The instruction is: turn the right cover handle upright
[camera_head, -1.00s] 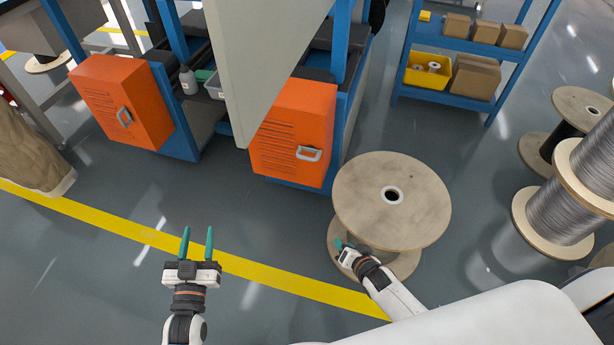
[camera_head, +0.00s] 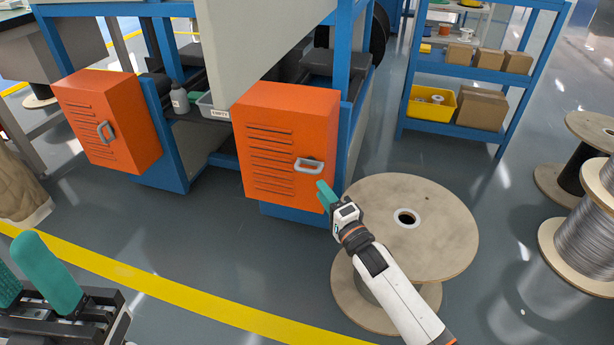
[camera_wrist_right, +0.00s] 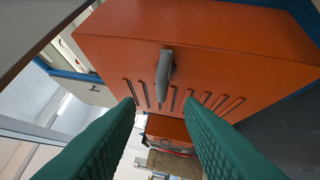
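The right orange cover (camera_head: 285,130) is a box with slots on its front. Its grey handle (camera_head: 309,165) lies level in the head view. In the right wrist view the handle (camera_wrist_right: 164,75) stands ahead of the fingers, lined up with the gap between them and not touched. My right gripper (camera_head: 326,195) is just below and right of the handle, with green fingers spread apart and empty; the open gap also shows in the right wrist view (camera_wrist_right: 160,108). My left gripper (camera_head: 28,265) is open and empty at the lower left.
The left orange cover (camera_head: 108,120) has an upright handle (camera_head: 106,132). A wooden spool (camera_head: 440,220) stands below and beside my right arm. A grey panel (camera_head: 265,45) hangs left of and above the right cover.

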